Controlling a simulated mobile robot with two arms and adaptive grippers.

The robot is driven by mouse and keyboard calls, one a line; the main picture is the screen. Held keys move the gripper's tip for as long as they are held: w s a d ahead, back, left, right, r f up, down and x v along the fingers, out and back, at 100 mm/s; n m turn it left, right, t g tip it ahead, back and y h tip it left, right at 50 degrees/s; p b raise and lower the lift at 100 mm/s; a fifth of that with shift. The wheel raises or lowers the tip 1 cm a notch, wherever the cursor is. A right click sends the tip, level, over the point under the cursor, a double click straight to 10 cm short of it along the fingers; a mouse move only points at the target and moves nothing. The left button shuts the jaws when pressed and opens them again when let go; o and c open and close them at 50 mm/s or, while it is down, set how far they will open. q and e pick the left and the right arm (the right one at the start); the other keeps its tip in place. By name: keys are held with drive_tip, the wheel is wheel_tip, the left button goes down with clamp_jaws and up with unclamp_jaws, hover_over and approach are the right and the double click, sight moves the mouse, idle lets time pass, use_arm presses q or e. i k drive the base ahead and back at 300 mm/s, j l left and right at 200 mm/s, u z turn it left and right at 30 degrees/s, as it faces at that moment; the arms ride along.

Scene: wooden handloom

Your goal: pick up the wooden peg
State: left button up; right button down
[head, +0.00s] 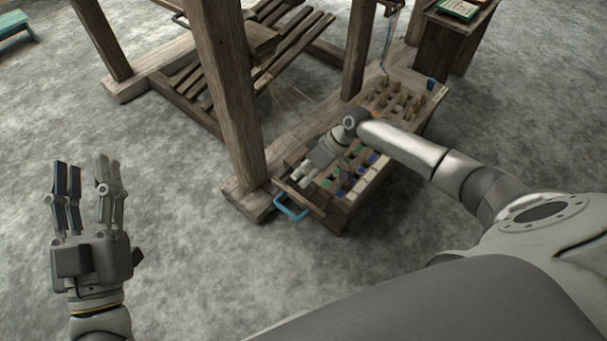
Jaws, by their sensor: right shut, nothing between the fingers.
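Several small brown wooden pegs (397,101) stand in the far part of a wooden tray (341,217); I cannot tell which one is the task's peg. My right gripper (303,181) is over the near left part of the tray, its fingers shut and empty, pointing down and left, away from those pegs. My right forearm crosses the tray and hides part of its middle. My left gripper (84,178) is open and empty, out over the floor at the left, far from the tray.
A blue handle (290,208) sticks out at the tray's near left end. Green, blue and white pieces (357,179) lie in the near part. A thick loom post (231,100) rises just left of the tray. The grey floor (170,230) around my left gripper is clear.

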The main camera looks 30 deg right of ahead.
sight(410, 113)
drive_tip(key=z, duration=1.35)
